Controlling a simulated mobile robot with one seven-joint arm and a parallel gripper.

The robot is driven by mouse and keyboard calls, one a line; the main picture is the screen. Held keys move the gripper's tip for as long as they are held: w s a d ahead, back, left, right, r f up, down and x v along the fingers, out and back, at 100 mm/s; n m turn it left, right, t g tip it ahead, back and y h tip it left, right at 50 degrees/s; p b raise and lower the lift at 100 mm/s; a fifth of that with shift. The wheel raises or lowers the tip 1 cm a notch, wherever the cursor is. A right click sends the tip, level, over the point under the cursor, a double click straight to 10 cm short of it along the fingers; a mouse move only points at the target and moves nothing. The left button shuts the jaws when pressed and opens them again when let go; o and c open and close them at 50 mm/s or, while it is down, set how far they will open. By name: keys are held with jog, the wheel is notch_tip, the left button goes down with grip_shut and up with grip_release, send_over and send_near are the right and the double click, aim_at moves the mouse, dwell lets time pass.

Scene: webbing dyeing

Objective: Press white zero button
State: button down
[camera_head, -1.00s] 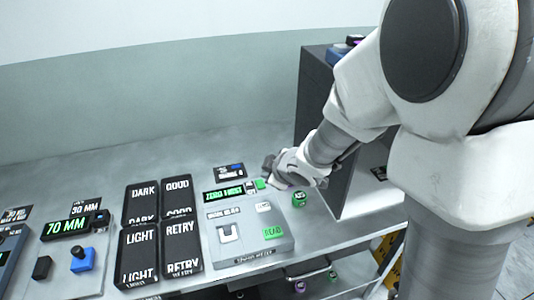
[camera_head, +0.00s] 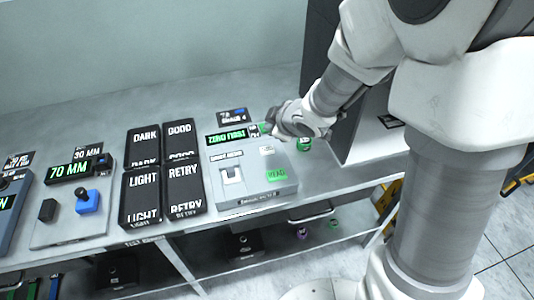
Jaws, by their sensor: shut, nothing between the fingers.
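The white zero button (camera_head: 266,150) is a small pale key on the upper right of a grey meter box (camera_head: 257,194). The meter's display (camera_head: 227,136) reads "ZERO FIRST" in green. A green READ button (camera_head: 277,175) sits below the white one, and a white slotted part (camera_head: 231,175) is to its left. My gripper (camera_head: 270,127) is shut and empty, at the meter's upper right corner, just behind the white button in the picture. It looks apart from the button; its exact height above the meter is hard to tell.
Black DARK, GOOD, LIGHT and RETRY trays (camera_head: 142,193) stand left of the meter. A 70 MM device (camera_head: 72,218) is farther left. A small green-topped item (camera_head: 304,144) and a dark cabinet (camera_head: 350,140) are right of my gripper. Below is a shelf (camera_head: 275,246).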

aim_at(270, 152)
jog(key=shift+f+b, duration=2.25)
jog(key=shift+f, duration=0.6)
jog(key=shift+f+b, duration=0.45)
jog(key=shift+f+b, duration=0.45)
jog(key=shift+r, duration=0.1)
dwell(0.4)
jog(key=shift+r+p, duration=0.8)
jog(key=shift+p, duration=0.1)
notch_tip(270, 152, up, 5)
jog(key=p, duration=0.5)
jog(key=shift+r, duration=0.1)
